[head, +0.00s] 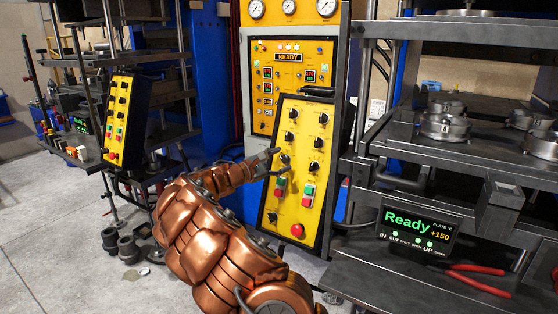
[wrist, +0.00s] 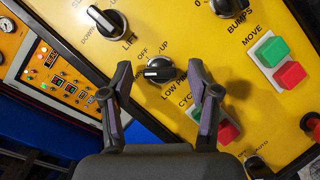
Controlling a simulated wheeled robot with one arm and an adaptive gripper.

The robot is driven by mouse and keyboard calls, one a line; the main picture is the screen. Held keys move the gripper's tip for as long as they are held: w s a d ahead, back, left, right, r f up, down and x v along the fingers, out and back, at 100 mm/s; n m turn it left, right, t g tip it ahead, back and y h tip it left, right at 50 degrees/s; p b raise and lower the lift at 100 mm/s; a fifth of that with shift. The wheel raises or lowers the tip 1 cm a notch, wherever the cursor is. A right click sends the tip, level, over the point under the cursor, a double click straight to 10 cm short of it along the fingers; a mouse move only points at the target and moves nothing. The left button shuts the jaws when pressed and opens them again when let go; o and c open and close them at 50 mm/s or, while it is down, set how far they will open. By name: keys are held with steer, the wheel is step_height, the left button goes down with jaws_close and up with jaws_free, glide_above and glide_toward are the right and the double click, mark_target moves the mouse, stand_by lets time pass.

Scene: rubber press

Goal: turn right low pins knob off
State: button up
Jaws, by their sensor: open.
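The low pins knob (wrist: 160,70) is a small black rotary knob on the yellow control panel, with OFF and UP printed above it and LOW PINS partly hidden below it. In the wrist view my gripper (wrist: 160,72) is open, one finger on each side of the knob, with visible gaps. A light mark shows toward the knob's left side; I cannot tell its exact setting. In the head view my gripper (head: 279,160) reaches the panel's left column, at the knob (head: 285,158) above the red and green buttons. Contact is not visible.
The LIFT knob (wrist: 108,20) and BUMPS knob (wrist: 234,8) lie close by. Green and red MOVE buttons (wrist: 280,60) sit right, and CYCLE buttons are partly behind a finger. A red round button (head: 297,230) is low on the panel. The press shelf (head: 425,145) stands right.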

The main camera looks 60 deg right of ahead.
jaws_close()
stand_by(0.5)
